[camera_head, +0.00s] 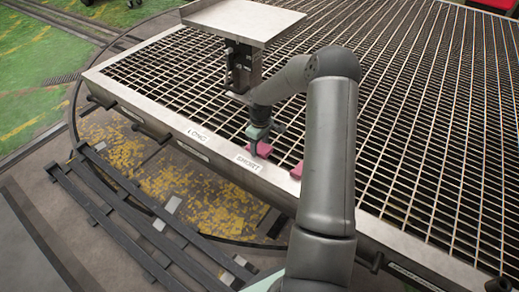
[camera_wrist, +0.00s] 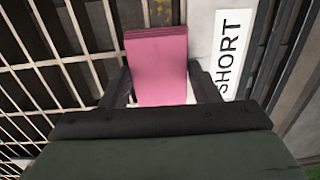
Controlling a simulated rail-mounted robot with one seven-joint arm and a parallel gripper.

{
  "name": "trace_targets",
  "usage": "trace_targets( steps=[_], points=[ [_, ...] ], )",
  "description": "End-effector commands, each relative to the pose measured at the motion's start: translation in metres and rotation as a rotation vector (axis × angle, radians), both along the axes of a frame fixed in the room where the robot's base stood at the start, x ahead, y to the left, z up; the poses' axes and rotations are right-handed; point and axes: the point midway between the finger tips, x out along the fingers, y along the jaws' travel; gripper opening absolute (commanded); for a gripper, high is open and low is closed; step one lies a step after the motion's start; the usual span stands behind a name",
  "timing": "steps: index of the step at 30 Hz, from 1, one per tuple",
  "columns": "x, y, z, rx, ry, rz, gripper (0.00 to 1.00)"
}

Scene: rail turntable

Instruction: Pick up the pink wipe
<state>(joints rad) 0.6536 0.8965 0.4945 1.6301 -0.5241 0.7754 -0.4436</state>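A pink wipe (camera_wrist: 158,60), a folded flat rectangle, lies at the edge of the metal grate beside the SHORT label. It also shows in the head view (camera_head: 263,150), partly hidden by my gripper. My gripper (camera_wrist: 158,75) points down at it, with one dark finger on each side of the wipe. The fingers look spread, close to the wipe's side edges; I cannot tell whether they touch it. In the head view my gripper (camera_head: 257,146) is right over the wipe. A second pink piece (camera_head: 297,170) lies to the right, partly hidden by my arm.
The wide grate (camera_head: 430,110) has a metal rim with a LONG label (camera_head: 197,134) and a SHORT label (camera_head: 248,163). A raised metal tray (camera_head: 240,20) on a post stands just behind my gripper. Dark rails (camera_head: 120,220) lie below, at the left.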

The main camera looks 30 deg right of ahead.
Motion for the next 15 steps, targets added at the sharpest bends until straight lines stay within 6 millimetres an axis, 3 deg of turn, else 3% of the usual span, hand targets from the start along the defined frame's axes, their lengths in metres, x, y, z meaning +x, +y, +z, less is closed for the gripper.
trace_targets(
  steps=[10,15],
  points=[
    [0.000,0.000,0.001,0.000,0.000,0.000,0.30],
    [0.000,0.000,0.014,-0.001,0.000,0.000,0.30]
  ],
)
